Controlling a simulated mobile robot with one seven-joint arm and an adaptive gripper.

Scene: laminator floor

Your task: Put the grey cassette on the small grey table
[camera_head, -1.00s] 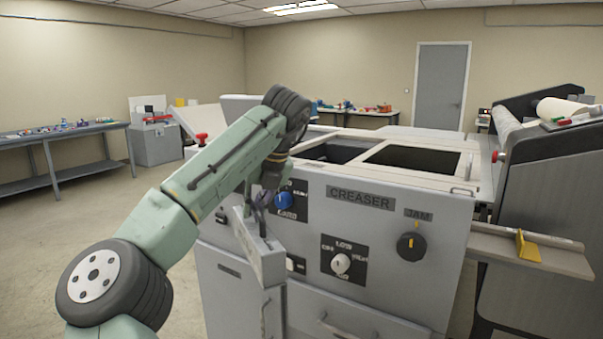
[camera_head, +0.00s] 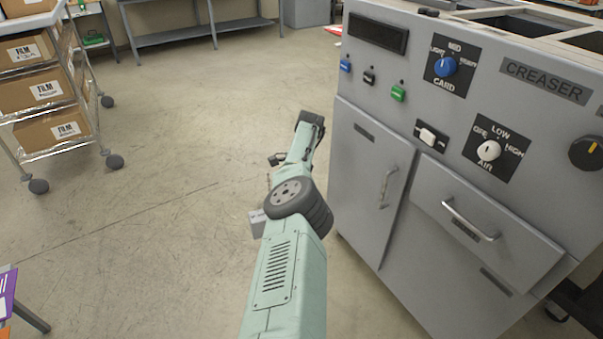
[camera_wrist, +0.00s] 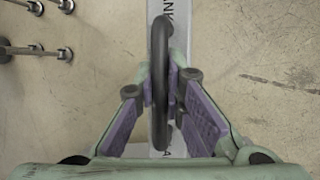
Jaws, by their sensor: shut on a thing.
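The grey cassette is a long narrow light-grey body (camera_wrist: 176,14) with dark lettering and a black loop handle (camera_wrist: 160,45) in the wrist view. My gripper (camera_wrist: 162,88) is shut on that handle, and the cassette hangs below over the floor. In the head view a small grey part of the cassette (camera_head: 257,222) shows left of my arm; the rest is hidden. My arm also hides the gripper there. I cannot pick out the small grey table with certainty.
The creaser machine (camera_head: 440,190) stands close on the right of my arm. A wire cart with film boxes (camera_head: 30,88) is at the upper left. A long grey bench (camera_head: 195,35) stands at the back. A purple item (camera_head: 8,292) shows at the lower left. Open floor lies between.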

